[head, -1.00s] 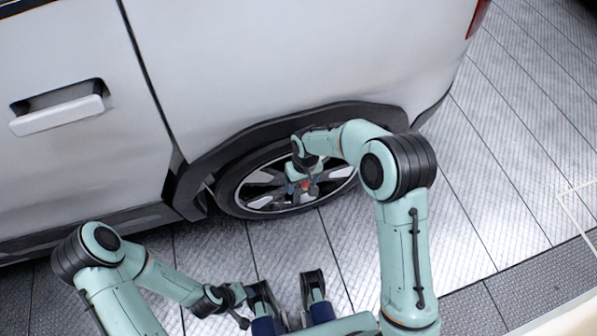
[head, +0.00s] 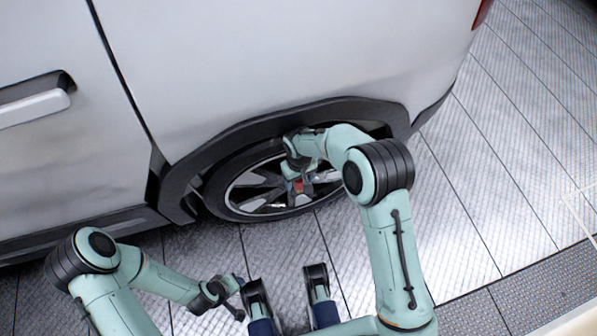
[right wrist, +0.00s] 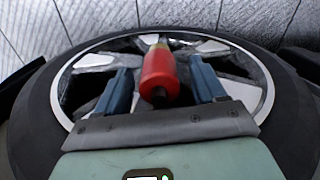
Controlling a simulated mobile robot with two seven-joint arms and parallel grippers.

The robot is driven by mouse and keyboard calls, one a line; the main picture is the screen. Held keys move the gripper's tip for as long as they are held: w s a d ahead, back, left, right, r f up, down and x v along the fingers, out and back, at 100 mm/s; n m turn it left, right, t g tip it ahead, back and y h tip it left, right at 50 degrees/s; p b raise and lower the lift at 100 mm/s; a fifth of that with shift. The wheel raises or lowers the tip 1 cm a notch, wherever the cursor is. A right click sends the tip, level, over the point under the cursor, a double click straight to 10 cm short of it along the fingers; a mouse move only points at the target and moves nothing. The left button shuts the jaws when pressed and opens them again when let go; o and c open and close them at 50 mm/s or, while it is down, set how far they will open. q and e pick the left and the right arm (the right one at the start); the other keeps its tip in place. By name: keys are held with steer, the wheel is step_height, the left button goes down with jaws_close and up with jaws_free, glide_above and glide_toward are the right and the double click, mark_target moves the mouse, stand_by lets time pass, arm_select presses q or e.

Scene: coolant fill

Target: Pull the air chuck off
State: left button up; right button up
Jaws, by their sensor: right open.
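The red air chuck (right wrist: 158,75) stands out from the wheel (right wrist: 268,85), with a brass-coloured part at its far end. In the right wrist view it lies between the two blue fingers of my right gripper (right wrist: 162,85), which is open with a gap on each side of the chuck. In the head view the chuck is a small red spot (head: 299,187) at the wheel's spokes, partly hidden by my right gripper (head: 296,183). My left gripper (head: 238,298) is low in the head view, away from the wheel; its jaws are too small to judge.
The white vehicle's body (head: 270,60) and dark wheel arch (head: 260,127) rise close above the wheel and my right forearm. The ribbed metal floor (head: 490,180) is clear to the right of the wheel.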

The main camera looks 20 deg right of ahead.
steer(key=shift+f, duration=0.55)
steer(key=c, duration=1.2)
steer(key=shift+o, duration=1.4)
steer(key=shift+r, duration=0.35)
steer(key=shift+r+p, duration=1.65)
steer(key=shift+r, duration=0.8)
